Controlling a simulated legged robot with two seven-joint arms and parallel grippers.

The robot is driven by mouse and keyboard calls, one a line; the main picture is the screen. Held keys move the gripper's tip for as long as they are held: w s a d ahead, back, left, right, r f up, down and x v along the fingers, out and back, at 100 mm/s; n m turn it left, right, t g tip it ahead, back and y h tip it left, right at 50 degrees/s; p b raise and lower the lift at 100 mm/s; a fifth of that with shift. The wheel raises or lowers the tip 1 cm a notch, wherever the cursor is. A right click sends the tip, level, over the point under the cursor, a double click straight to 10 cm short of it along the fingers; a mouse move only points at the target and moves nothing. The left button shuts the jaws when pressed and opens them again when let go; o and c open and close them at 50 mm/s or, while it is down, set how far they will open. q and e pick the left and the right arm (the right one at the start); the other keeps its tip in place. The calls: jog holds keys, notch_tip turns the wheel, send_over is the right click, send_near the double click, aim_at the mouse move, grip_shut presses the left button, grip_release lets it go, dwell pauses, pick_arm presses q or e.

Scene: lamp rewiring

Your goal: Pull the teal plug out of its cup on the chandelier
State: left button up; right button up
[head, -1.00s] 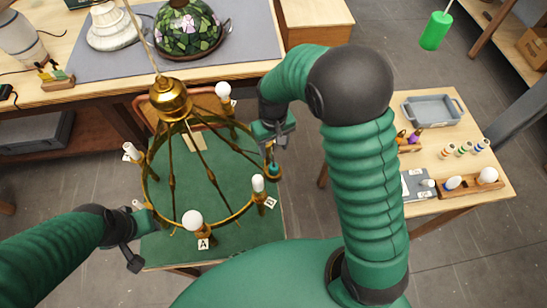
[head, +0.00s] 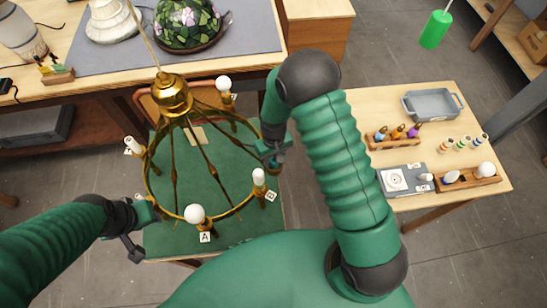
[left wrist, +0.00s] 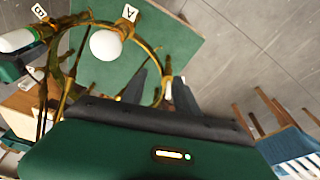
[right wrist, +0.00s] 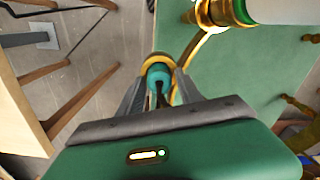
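The brass ring chandelier (head: 173,95) hangs over a green mat. The teal plug (right wrist: 160,78) sits in a brass cup (right wrist: 155,60) on the ring's right side; in the head view the plug (head: 276,166) is partly hidden by my gripper. My right gripper (right wrist: 160,85) is at the plug, one finger on each side, with narrow gaps that look open; contact is hard to judge. My left gripper (left wrist: 162,78) is at the ring's left front, its fingers apart with part of the brass ring between them. White bulbs A (head: 195,214) and B (head: 258,177) stand on the ring.
A side table (head: 440,108) at right holds a grey tray (head: 432,114), a bulb rack (head: 463,184) and small coloured parts. A workbench at the back holds a stained-glass lamp (head: 188,22). A green cylinder (head: 435,30) hangs at upper right.

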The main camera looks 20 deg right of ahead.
aim_at(274, 159)
grip_shut()
jog(key=shift+r+p, duration=1.9)
jog(key=shift+r, duration=0.45)
